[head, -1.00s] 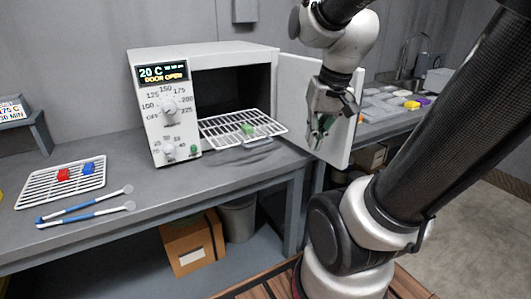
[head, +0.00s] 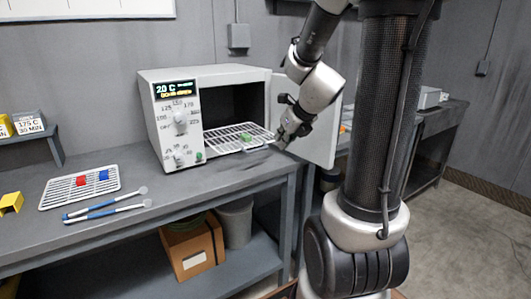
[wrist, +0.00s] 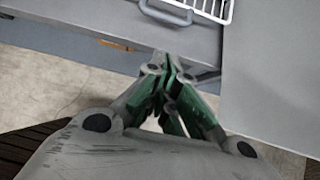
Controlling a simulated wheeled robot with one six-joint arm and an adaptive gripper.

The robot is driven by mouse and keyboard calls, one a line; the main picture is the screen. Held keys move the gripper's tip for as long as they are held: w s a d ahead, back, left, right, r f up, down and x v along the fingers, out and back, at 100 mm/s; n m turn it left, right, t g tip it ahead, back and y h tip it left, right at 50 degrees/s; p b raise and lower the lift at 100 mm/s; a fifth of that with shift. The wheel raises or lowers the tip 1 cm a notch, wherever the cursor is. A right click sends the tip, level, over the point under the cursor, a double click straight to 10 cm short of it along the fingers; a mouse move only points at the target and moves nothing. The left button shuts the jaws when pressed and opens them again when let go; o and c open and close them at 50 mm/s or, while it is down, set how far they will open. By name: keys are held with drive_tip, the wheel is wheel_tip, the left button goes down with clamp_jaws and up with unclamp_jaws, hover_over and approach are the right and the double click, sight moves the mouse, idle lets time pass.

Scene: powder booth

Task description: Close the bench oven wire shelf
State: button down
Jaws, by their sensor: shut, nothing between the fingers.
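The bench oven (head: 205,118) stands on the grey bench with its door (head: 318,135) swung open to the right. Its white wire shelf (head: 222,141) sticks out of the dark opening, with a green block (head: 246,137) on it. The shelf's grey handle (wrist: 168,12) and a corner of the shelf (wrist: 212,10) show at the top of the wrist view. My gripper (head: 284,142) is near the front right of the shelf, in front of the open door. In the wrist view my gripper (wrist: 170,68) is shut and empty, apart from the handle.
A wire rack (head: 60,194) with a red and a blue block lies on the bench at left, with blue-handled tools (head: 105,209) in front of it. A yellow block (head: 11,203) is at the far left. The bench before the oven is clear.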

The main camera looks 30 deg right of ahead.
sight(265, 146)
drive_tip(key=w+r+x, duration=0.1)
drive_tip(key=w+x, duration=0.1)
drive_tip(key=x, duration=1)
drive_tip(key=shift+r, duration=0.25)
